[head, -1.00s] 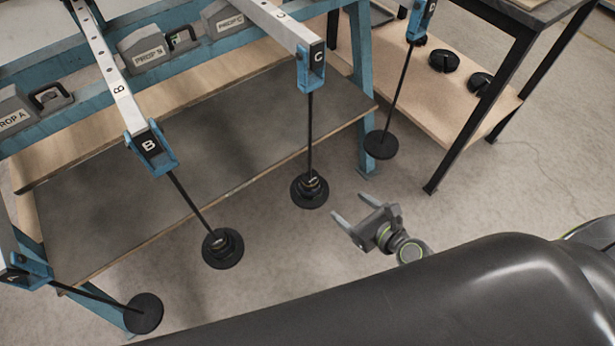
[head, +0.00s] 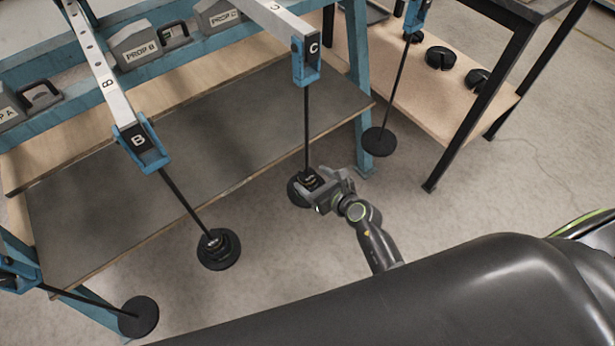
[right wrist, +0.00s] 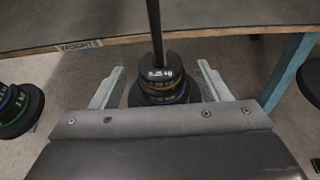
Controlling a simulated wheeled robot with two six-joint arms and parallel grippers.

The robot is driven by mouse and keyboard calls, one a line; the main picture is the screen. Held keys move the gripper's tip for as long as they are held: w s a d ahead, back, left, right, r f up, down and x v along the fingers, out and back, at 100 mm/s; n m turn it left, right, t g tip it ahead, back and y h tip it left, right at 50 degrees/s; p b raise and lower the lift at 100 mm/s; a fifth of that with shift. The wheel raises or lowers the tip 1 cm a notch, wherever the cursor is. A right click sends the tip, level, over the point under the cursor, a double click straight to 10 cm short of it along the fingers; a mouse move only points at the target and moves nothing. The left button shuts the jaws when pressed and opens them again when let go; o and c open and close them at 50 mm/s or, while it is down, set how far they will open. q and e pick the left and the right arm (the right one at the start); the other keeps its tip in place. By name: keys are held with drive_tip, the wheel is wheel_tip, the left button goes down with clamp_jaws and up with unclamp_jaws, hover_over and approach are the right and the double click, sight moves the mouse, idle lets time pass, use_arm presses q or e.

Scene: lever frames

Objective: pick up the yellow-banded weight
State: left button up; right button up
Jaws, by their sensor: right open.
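The yellow-banded weight (right wrist: 163,84) sits in a dark stack on the rod hanging from lever C (head: 313,48). Its yellow band shows in the right wrist view under a top piece with white print (right wrist: 160,66); a wider dark disc (right wrist: 138,98) lies below. In the head view, this stack's base disc (head: 293,193) is partly hidden by my right gripper (head: 310,187). My right gripper is open, with one finger on each side of the stack. In the right wrist view, gaps show between both fingers and the weight. My left gripper is not in view.
The stack under lever B (head: 218,250) hangs to the left; green and blue bands show in the right wrist view (right wrist: 14,105). A bare disc (head: 379,141) hangs at the right, near a blue frame leg (head: 360,100). A grey shelf board (head: 200,150) lies behind the rods.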

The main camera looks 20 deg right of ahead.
sight(311, 178)
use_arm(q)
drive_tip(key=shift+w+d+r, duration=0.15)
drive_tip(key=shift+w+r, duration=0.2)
use_arm(e)
drive_tip(key=shift+x, duration=0.95)
drive_tip(key=c, duration=1.1)
drive_tip(key=shift+o, duration=0.2)
drive_tip(key=shift+r, duration=0.2)
drive_tip(key=shift+r+p, duration=0.6)
drive_tip(key=shift+r, duration=0.25)
drive_tip(key=shift+r+p, duration=0.6)
drive_tip(key=shift+r, duration=0.35)
use_arm(q)
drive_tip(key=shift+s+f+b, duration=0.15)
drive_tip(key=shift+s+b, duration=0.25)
drive_tip(key=shift+b, duration=0.5)
use_arm(e)
drive_tip(key=s+d, duration=0.3)
drive_tip(key=s, duration=0.5)
drive_tip(key=s+d, duration=0.3)
drive_tip(key=s, duration=0.6)
